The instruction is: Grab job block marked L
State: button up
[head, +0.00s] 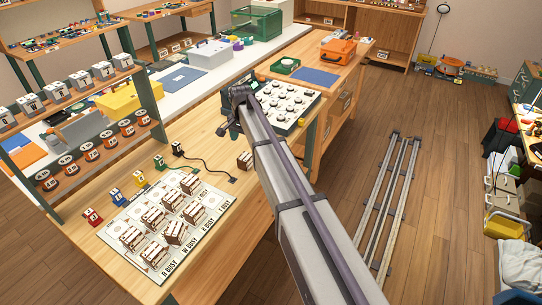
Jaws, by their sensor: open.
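Several wooden job blocks with dark markings stand on a white printed mat (150,276) on the wooden bench; one is the front block (131,237). A lone block (245,161) stands on bare wood to the right of the mat, near the bench edge. The letters are too small to read, so I cannot tell which block is marked L. My gripper (226,129) is at the far end of my arm, partly hidden by it, beyond the lone block. It is open, and I see nothing held in it.
Small coloured blocks, such as a red one (92,216), line the mat's far edge. A black cable (208,166) crosses the bench. A panel of dials (284,104) stands behind my arm. Bare wood lies around the lone block.

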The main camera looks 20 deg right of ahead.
aim_at(244, 157)
jog(key=shift+s+a+f+b, duration=0.4)
jog(key=shift+a+f+b, duration=0.1)
jog(key=shift+a+b, duration=0.15)
notch_tip(244, 157, down, 5)
jog(key=b, duration=0.4)
jog(key=shift+r+b, duration=0.1)
jog(key=shift+b, duration=0.25)
jog(key=f+b, duration=0.5)
jog(key=shift+s+d+f, duration=0.1)
jog(key=shift+d+f, duration=0.05)
jog(key=shift+d, duration=0.05)
jog(key=shift+r, duration=0.25)
jog(key=c, duration=1)
